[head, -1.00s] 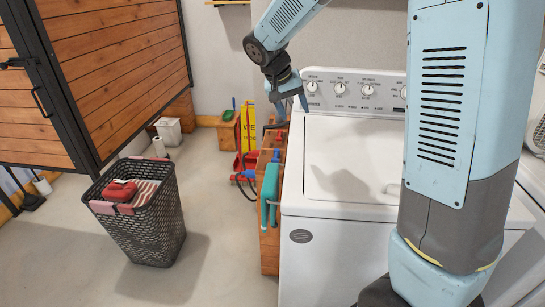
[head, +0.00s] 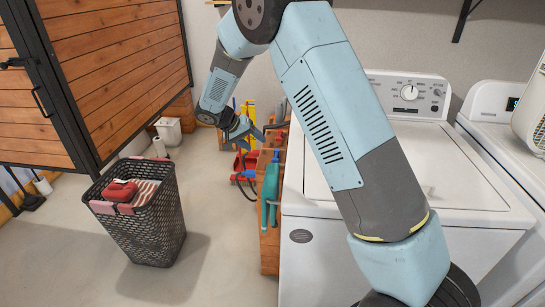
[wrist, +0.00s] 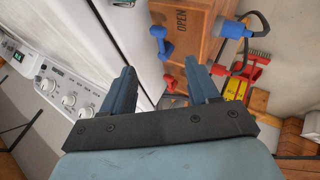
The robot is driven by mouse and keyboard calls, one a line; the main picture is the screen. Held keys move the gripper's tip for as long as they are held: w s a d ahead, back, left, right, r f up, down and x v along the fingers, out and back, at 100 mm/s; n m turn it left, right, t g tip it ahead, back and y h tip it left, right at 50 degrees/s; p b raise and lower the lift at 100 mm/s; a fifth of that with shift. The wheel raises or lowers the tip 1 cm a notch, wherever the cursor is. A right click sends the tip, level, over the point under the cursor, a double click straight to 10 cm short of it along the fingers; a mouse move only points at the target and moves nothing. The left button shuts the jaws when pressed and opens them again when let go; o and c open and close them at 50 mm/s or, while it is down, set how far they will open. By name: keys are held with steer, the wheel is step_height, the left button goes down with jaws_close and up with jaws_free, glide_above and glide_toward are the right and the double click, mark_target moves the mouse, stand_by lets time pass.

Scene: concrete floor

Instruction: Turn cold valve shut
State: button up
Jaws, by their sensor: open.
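A blue handle (wrist: 160,41), which looks like the cold valve, sits on a wooden box (wrist: 196,22) marked OPEN in the wrist view. Whether the valve is open or shut I cannot tell.
A white washer (head: 330,255) stands right of the wooden box. A black laundry basket (head: 150,225) stands on the floor to the left. Red items (head: 246,162) and a yellow sign (head: 250,112) are behind the box. The floor between basket and box is clear.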

mark_target(276, 157)
steer(key=x, duration=1.2)
steer(key=shift+s, duration=0.15)
jaws_close()
